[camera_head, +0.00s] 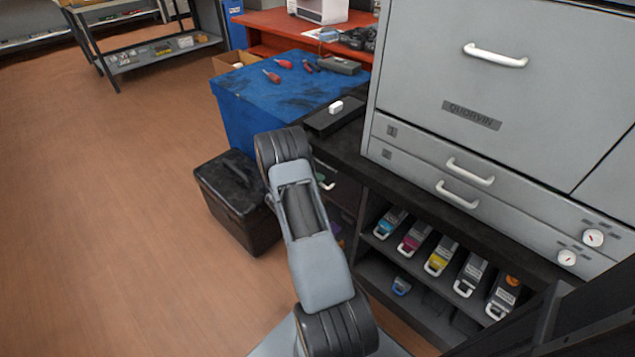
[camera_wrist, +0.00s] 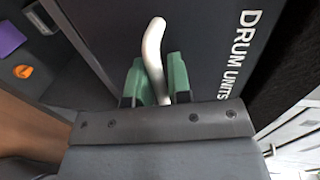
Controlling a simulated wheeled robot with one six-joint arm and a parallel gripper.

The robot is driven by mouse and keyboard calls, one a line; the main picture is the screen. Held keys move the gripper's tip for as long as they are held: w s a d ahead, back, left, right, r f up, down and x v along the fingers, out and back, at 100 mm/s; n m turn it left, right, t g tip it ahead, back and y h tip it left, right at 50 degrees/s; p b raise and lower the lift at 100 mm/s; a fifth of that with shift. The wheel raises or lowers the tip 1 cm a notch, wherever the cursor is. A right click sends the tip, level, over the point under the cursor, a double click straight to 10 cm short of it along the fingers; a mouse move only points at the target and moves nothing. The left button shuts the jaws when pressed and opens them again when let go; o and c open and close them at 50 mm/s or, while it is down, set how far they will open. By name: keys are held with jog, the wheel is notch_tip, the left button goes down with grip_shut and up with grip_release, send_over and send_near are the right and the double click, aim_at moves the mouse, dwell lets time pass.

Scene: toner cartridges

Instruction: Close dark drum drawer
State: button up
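The dark drum drawer's front (camera_wrist: 205,40) fills the middle of the wrist view and bears the words "DRUM UNITS". Its curved white handle (camera_wrist: 153,45) stands between the two green fingertips of my gripper (camera_wrist: 158,80), which look closed around it. In the head view the dark drawer front (camera_head: 342,190) is under the black counter, largely behind my arm. A bit of the white handle (camera_head: 326,185) shows beside the arm. How far the drawer stands out is hard to tell, because my arm hides much of it.
An open shelf with several toner cartridges (camera_head: 440,256) lies right of the drawer. A black case (camera_head: 235,200) stands on the floor to the left, by a blue-topped bench (camera_head: 290,88). A grey cabinet (camera_head: 465,85) stands on the counter. Purple (camera_wrist: 10,38) and orange (camera_wrist: 23,71) items show beside the drawer.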

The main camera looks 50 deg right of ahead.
jog(key=p+v, duration=0.2)
jog(key=v, duration=1.1)
jog(key=shift+a+p, duration=0.4)
jog(key=shift+r, duration=0.1)
